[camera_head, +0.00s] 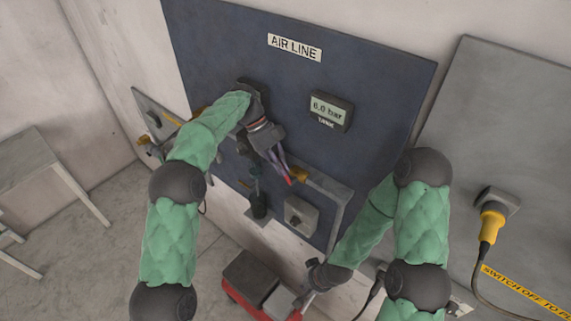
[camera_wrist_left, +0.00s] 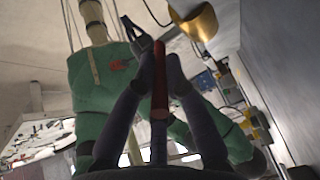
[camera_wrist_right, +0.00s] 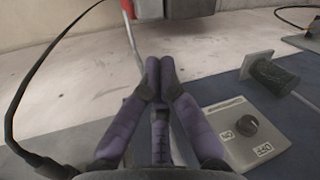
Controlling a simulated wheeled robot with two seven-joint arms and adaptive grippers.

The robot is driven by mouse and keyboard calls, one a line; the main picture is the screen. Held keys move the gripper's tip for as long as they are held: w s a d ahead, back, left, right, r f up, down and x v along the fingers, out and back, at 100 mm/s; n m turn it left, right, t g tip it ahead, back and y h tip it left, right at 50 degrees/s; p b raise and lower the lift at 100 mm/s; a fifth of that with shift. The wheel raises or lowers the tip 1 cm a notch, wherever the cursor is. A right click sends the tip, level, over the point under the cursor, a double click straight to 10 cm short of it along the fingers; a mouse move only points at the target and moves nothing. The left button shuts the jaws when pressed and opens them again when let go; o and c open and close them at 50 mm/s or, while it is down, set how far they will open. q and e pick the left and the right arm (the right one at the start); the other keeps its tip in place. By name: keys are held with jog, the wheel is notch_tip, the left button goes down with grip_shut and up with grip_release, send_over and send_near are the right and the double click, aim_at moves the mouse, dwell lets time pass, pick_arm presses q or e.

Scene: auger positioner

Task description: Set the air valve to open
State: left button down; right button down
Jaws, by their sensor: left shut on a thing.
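The air valve's red lever (camera_wrist_left: 160,95) runs between my left gripper's fingers in the left wrist view. A brass fitting (camera_wrist_left: 200,22) is just beyond the fingertips. In the head view, my left gripper (camera_head: 287,173) is shut on the red lever (camera_head: 291,181), next to the brass fitting (camera_head: 300,174) below the middle of the panel. The fingers hide much of the valve, and I cannot tell its position. My right gripper (camera_wrist_right: 160,68) is shut and empty in the right wrist view, its fingertips together. In the head view it is low, near the red-based machine.
The dark panel (camera_head: 390,90) carries an AIR LINE label (camera_head: 294,47) and a gauge (camera_head: 330,110) reading 6.0 bar. A grey knob box (camera_head: 301,214) and a black cylinder (camera_head: 258,205) sit below. A red-based machine (camera_head: 262,290) stands on the floor. A yellow plug (camera_head: 491,222) is right.

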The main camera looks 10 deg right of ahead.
pick_arm(q)
jog(key=shift+r, duration=0.1)
pick_arm(e)
jog(key=w+r+m+t+h, duration=0.1)
jog(key=w+r+m+t, duration=0.15)
jog(key=w+r, duration=0.6)
jog(key=w+r+m+t+h, duration=0.1)
jog(key=w+r+m+t, duration=0.3)
jog(key=r, duration=0.7)
notch_tip(320, 180, up, 21)
jog(key=m+t, duration=0.3)
jog(key=t, duration=0.1)
send_over(287, 177)
jog(key=d, duration=0.1)
jog(key=f, duration=0.5)
jog(key=shift+s+d+f, duration=0.1)
jog(key=shift+s+f, duration=0.3)
jog(key=shift+w+a+f, duration=0.35)
jog(key=shift+a+f, duration=0.15)
jog(key=shift+a, duration=0.1)
